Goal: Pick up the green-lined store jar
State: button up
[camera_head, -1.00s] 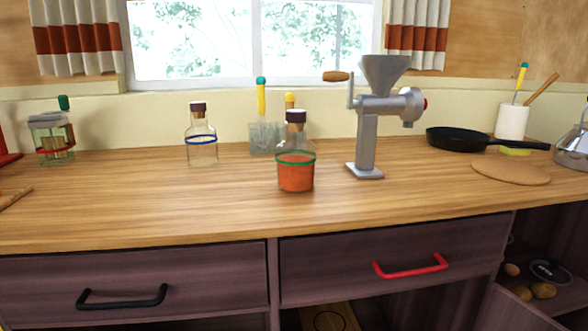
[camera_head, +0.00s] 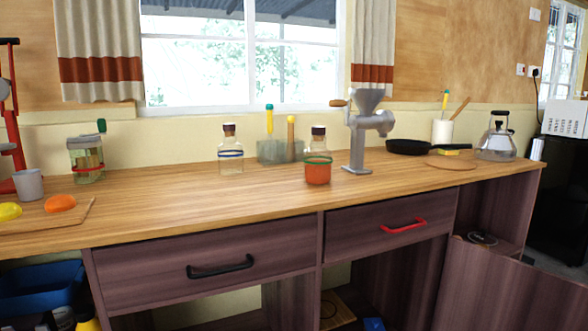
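The green-lined store jar (camera_head: 318,172) stands upright on the wooden counter, in front of the window. It is a clear glass bottle with a dark stopper, a green band and orange-red contents in its lower part. A similar bottle with a blue band (camera_head: 230,154) stands to its left and looks nearly empty. My gripper is not in view.
A grey meat grinder (camera_head: 358,135) stands close to the right of the jar. A glass holder with brushes (camera_head: 281,151) is behind it. A red-banded jar (camera_head: 87,158) and cutting board (camera_head: 45,220) are at left. The counter in front of the jar is clear.

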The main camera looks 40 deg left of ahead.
aim_at(318, 159)
jog(key=u, duration=2)
